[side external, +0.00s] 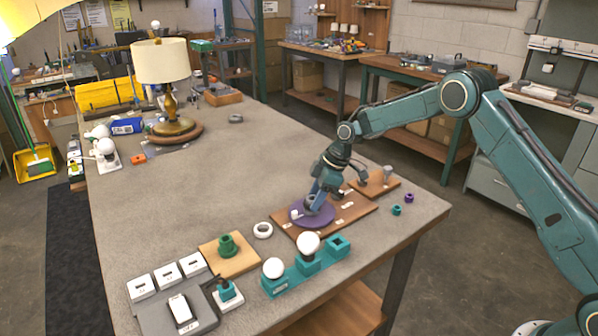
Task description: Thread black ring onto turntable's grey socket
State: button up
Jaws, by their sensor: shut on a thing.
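The turntable (326,220) is a purple disc lying on a brown wooden board (352,209) near the right front of the table. My gripper (313,208) points down over the middle of this disc, its fingers low and close to the surface. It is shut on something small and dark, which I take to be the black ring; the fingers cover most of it. The grey socket is largely hidden behind the fingers, so I cannot tell whether the ring is around it or above it.
Teal blocks with white bulbs (308,244) stand in front. A green socket on a wooden plate (228,246), a grey post (387,173) and small green and purple pieces (396,210) are nearby. A lamp (161,62) stands far back.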

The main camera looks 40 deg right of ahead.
jog(key=m, duration=0.1)
jog(key=m+h, duration=0.1)
jog(key=m, duration=0.1)
jog(key=m+t, duration=0.1)
jog(key=m, duration=0.1)
jog(key=shift+s+a+f+h, duration=0.1)
jog(key=shift+s+f+h, duration=0.2)
jog(key=shift+s+f, duration=0.05)
jog(key=shift+a+m+t+h, duration=0.15)
jog(key=shift+m+t+h, duration=0.2)
jog(key=shift+m, duration=0.85)
jog(key=m+h, duration=0.1)
jog(key=m, duration=0.1)
jog(key=m+h, duration=0.1)
jog(key=m, duration=0.1)
jog(key=shift+s+a+f+m, duration=0.1)
jog(key=shift+a+m, duration=0.05)
jog(key=shift+m, duration=0.25)
jog(key=m+h, duration=0.1)
jog(key=m, duration=0.1)
jog(key=shift+a+m, duration=0.15)
jog(key=shift+m, duration=0.25)
jog(key=shift+a+m+h, duration=0.1)
jog(key=shift+m+h, duration=0.65)
jog(key=shift+m, duration=1.25)
